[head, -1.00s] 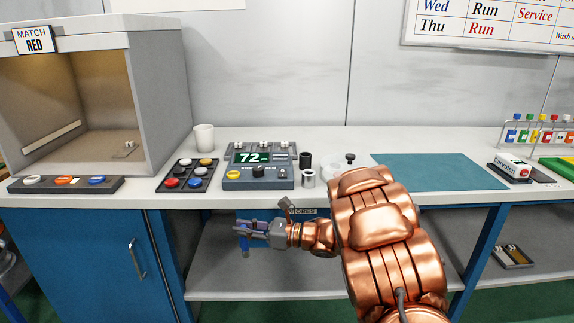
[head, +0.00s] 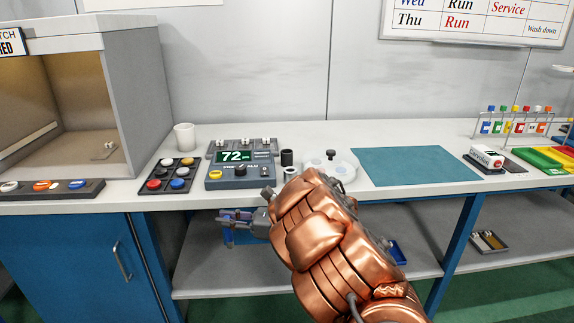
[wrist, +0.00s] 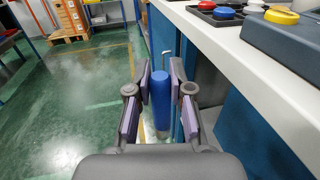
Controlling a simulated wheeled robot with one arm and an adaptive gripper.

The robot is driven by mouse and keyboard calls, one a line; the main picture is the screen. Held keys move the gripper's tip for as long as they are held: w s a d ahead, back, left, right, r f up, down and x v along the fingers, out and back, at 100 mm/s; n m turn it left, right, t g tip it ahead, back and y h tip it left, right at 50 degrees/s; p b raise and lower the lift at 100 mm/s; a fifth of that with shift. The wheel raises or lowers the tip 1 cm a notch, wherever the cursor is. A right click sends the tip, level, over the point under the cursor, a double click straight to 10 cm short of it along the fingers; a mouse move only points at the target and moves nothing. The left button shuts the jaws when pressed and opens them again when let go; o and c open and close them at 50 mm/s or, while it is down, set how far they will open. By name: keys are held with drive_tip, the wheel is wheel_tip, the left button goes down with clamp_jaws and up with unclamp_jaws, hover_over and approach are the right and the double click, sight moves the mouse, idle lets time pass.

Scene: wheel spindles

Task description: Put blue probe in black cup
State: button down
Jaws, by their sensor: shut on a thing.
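The blue probe (wrist: 161,92) is upright between the two finger pads of my gripper (wrist: 160,98) in the wrist view. My gripper is shut on it. In the head view my gripper (head: 232,217) is in front of the bench, below the worktop edge, with a bit of the blue probe (head: 228,236) showing under the fingers. A small black cup (head: 286,158) stands on the worktop, right of the grey meter reading 72. The gripper is below and left of it, apart from it.
The meter (head: 240,178), a silver cylinder (head: 290,174) and a clear round dish (head: 335,168) are near the black cup. A tray of coloured caps (head: 168,178) and a white cup (head: 184,137) are to the left. A teal mat (head: 415,167) lies clear at right.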

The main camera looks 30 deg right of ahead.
drive_tip(key=w+d+r+m+t+h, duration=0.2)
drive_tip(key=d+r+m+t+h, duration=0.1)
drive_tip(key=d+r, duration=0.7)
drive_tip(key=w+d+r+m+t+h, duration=0.3)
drive_tip(key=d+r+h, duration=0.5)
drive_tip(key=d, duration=1)
wheel_tip(320, 180, up, 2)
drive_tip(key=m+t, duration=0.1)
drive_tip(key=m, duration=0.1)
drive_tip(key=shift+d+m, duration=0.2)
drive_tip(key=shift+m, duration=0.1)
